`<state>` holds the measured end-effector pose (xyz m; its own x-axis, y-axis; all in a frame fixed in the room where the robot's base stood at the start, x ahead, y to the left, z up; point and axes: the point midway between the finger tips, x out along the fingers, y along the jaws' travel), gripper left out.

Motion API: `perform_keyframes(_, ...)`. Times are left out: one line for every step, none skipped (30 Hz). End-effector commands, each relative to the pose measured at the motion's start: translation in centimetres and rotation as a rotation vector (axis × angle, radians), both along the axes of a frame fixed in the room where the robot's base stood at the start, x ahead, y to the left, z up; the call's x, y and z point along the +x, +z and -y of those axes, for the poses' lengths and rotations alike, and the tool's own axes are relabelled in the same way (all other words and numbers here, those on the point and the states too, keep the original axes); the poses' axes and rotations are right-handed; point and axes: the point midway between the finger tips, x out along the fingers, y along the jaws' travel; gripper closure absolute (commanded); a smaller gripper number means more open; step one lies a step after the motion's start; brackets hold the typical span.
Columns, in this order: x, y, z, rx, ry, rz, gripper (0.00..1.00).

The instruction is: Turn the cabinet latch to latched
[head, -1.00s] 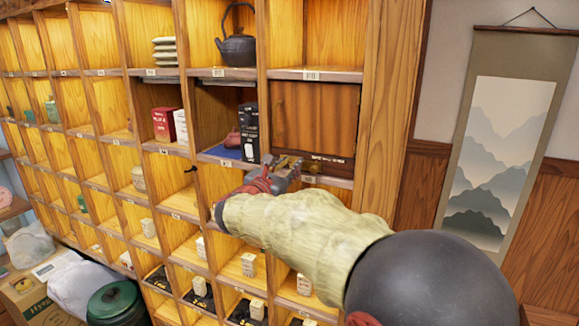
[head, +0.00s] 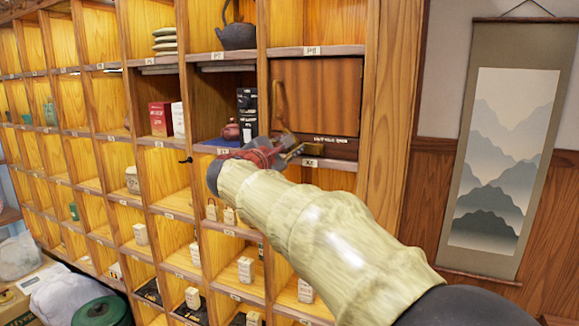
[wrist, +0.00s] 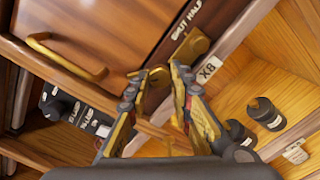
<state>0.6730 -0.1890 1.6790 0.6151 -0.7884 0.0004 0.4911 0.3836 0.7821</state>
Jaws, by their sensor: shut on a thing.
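The cabinet door (head: 318,93) is a brown wooden panel, closed in the upper right cubby; it also fills the upper left of the wrist view (wrist: 115,30). The brass latch (wrist: 193,45) sits on the rail below the door, beside white lettering that reads "SHUT HALF" in part. My gripper (wrist: 168,74) is at the latch, its two yellow-padded fingers close together and shut on the latch's near end. The fingertips hide that end, so its exact angle is unclear. In the head view my gripper (head: 291,150) is at the rail's left part.
A brass door handle (wrist: 65,58) is left of my fingers. A black box (head: 247,108) and a reddish teapot (head: 231,131) stand in the cubby to the left. Dark canisters (wrist: 265,112) are in the cubby right of my fingers. A scroll (head: 505,150) hangs at right.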

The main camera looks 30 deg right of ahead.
Motion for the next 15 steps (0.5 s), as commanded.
perform_keyframes(0.0, -0.68, 0.01, 0.025, 0.0, 0.036, 1.0)
perform_keyframes(0.0, -0.66, 0.01, 0.045, 0.0, 0.06, 1.0)
perform_keyframes(0.0, -0.68, 0.01, 0.067, 0.0, 0.088, 1.0)
perform_keyframes(0.01, -0.63, 0.01, 0.084, 0.001, 0.112, 1.0)
perform_keyframes(0.0, -0.65, 0.01, 0.102, 0.0, 0.133, 1.0)
perform_keyframes(0.01, -0.63, 0.01, 0.126, 0.0, 0.164, 1.0)
perform_keyframes(0.01, -0.6, 0.01, 0.142, 0.001, 0.186, 1.0)
perform_keyframes(0.01, -0.62, 0.0, 0.161, 0.0, 0.208, 1.0)
perform_keyframes(0.01, -0.6, 0.01, 0.184, 0.0, 0.238, 1.0)
perform_keyframes(0.02, -0.6, 0.0, 0.202, 0.0, 0.261, 1.0)
perform_keyframes(0.03, -0.57, 0.0, 0.219, 0.0, 0.283, 1.0)
perform_keyframes(0.03, -0.61, 0.0, 0.244, 0.0, 0.312, 1.0)
perform_keyframes(0.04, -0.57, 0.01, 0.26, 0.001, 0.335, 1.0)
perform_keyframes(0.05, -0.58, 0.0, 0.276, 0.0, 0.356, 1.0)
perform_keyframes(0.06, -0.55, 0.0, 0.299, 0.001, 0.384, 1.0)
